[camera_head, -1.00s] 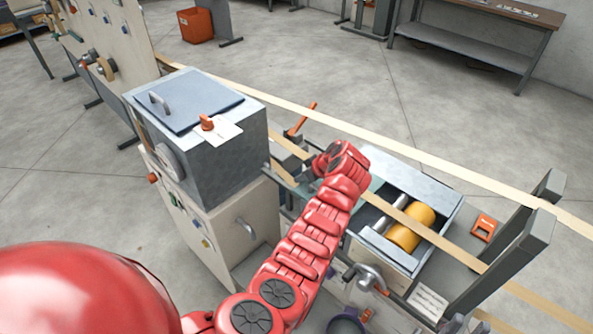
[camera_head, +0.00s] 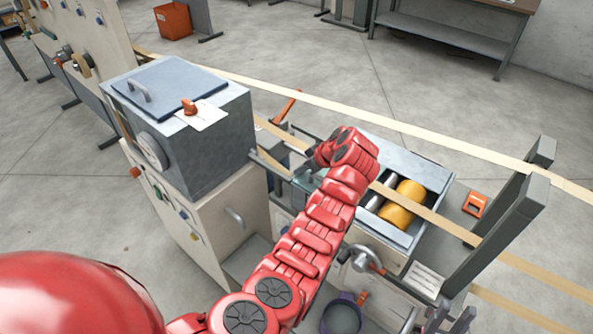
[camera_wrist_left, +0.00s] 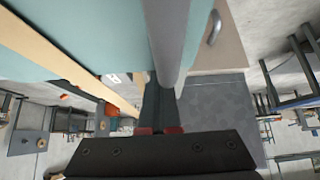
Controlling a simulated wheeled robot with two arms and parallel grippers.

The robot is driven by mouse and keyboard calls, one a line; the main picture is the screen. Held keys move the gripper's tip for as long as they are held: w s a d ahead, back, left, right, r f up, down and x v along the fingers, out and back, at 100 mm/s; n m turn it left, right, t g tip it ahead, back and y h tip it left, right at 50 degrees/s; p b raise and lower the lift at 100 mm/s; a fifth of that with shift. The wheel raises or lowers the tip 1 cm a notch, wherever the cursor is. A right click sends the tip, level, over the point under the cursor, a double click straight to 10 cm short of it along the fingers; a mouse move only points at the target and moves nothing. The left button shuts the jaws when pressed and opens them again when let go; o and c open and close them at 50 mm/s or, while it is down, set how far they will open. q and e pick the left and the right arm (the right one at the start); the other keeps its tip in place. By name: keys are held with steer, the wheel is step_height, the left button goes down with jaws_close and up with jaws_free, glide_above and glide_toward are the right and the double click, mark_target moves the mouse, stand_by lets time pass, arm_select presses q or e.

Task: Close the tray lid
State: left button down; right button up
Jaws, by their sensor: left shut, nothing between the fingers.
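The open grey tray (camera_head: 446,184) holds a yellow roller (camera_head: 402,203) and lies right of my left forearm in the head view. A teal panel that looks like the lid (camera_head: 308,181) shows partly left of the forearm, which hides much of it. In the left wrist view a teal panel (camera_wrist_left: 105,25) with a grey edge bar (camera_wrist_left: 167,40) fills the upper left. My left gripper (camera_wrist_left: 160,90) is shut and empty, its tips close to that bar; I cannot tell whether they touch. In the head view my forearm mostly hides it. My right gripper is not in view.
A grey box (camera_head: 205,145) with a handled top stands left of the arm. Pale strips (camera_head: 430,130) run across the machine and over the tray. Dark upright posts (camera_head: 510,225) stand at right. A crank (camera_head: 365,262) and a round dark pot (camera_head: 342,316) are in front.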

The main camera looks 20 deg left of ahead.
arm_select(q)
steer(key=shift+d+f, duration=0.15)
steer(key=shift+d, duration=0.05)
